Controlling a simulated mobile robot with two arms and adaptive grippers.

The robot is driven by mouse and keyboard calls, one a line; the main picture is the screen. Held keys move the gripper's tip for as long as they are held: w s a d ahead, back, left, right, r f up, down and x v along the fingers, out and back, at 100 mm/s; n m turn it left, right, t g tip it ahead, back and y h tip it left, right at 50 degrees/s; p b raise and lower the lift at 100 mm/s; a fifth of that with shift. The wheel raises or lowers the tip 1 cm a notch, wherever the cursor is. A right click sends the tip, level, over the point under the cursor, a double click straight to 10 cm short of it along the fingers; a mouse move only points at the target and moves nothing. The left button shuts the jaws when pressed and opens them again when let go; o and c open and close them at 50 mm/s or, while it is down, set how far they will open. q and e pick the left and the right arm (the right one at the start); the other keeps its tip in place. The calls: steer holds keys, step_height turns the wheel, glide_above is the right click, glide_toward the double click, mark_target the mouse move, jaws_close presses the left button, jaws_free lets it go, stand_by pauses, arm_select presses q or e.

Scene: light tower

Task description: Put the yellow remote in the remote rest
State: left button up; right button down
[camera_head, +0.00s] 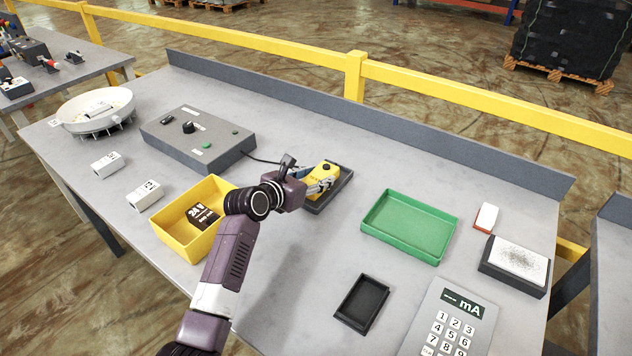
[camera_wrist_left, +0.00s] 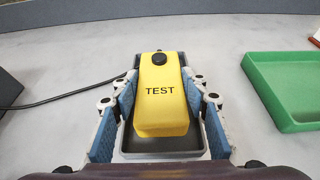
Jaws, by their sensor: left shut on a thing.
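The yellow remote (camera_head: 326,168) has a black button, and the wrist view shows it marked TEST (camera_wrist_left: 158,108). My left gripper (camera_head: 321,181) is shut on it, with one finger along each long side. The remote is over a dark shallow tray (camera_head: 345,183), lined up with it and inside its outline. The tray's rim also shows around the remote in the wrist view (camera_wrist_left: 160,154). I cannot tell whether the remote touches the tray's floor. The gripper hides part of the remote and tray. My right gripper is not in view.
A green tray (camera_head: 405,228) is to the right. An empty black tray (camera_head: 362,303) and a keypad meter (camera_head: 447,325) are nearer the front. A yellow bin (camera_head: 180,238) and a grey control box (camera_head: 200,140) are to the left. A black cable (camera_wrist_left: 75,98) runs nearby.

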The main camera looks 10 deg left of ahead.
arm_select(q)
steer(key=shift+f, duration=0.7)
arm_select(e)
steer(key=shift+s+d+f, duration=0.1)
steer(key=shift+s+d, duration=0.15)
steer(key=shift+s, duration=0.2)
arm_select(q)
steer(key=shift+f, duration=0.1)
steer(key=o, duration=1.3)
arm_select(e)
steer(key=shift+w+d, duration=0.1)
arm_select(q)
steer(key=v, duration=1.2)
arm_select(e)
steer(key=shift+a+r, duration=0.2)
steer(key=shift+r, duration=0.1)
